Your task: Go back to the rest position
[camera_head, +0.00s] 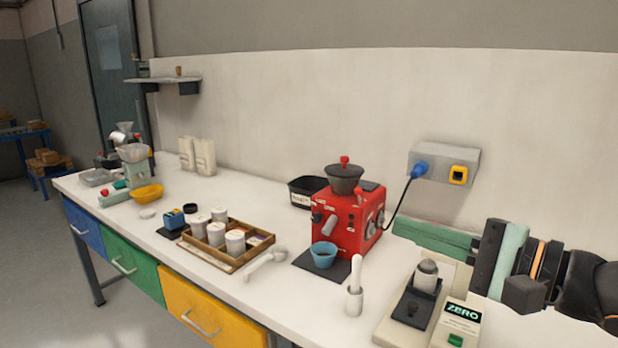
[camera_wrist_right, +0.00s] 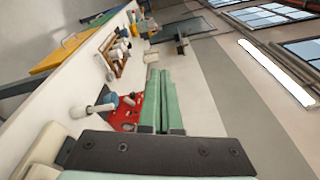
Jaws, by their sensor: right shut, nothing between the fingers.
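My right gripper (camera_head: 400,230) comes in from the right edge of the head view. Its long green fingers point left, level, above the right part of the white workbench (camera_head: 300,280). The fingers lie together with nothing between them. They also show side by side in the right wrist view (camera_wrist_right: 158,75). The gripper is above and behind the scale marked ZERO (camera_head: 455,325) and the dark-based device with a grey knob (camera_head: 425,280), in front of the wall. It holds nothing. My left gripper is not in view.
A red grinder (camera_head: 350,220) stands left of the gripper, its cable running to a wall socket (camera_head: 445,165). The bench's front strip is mostly clear.

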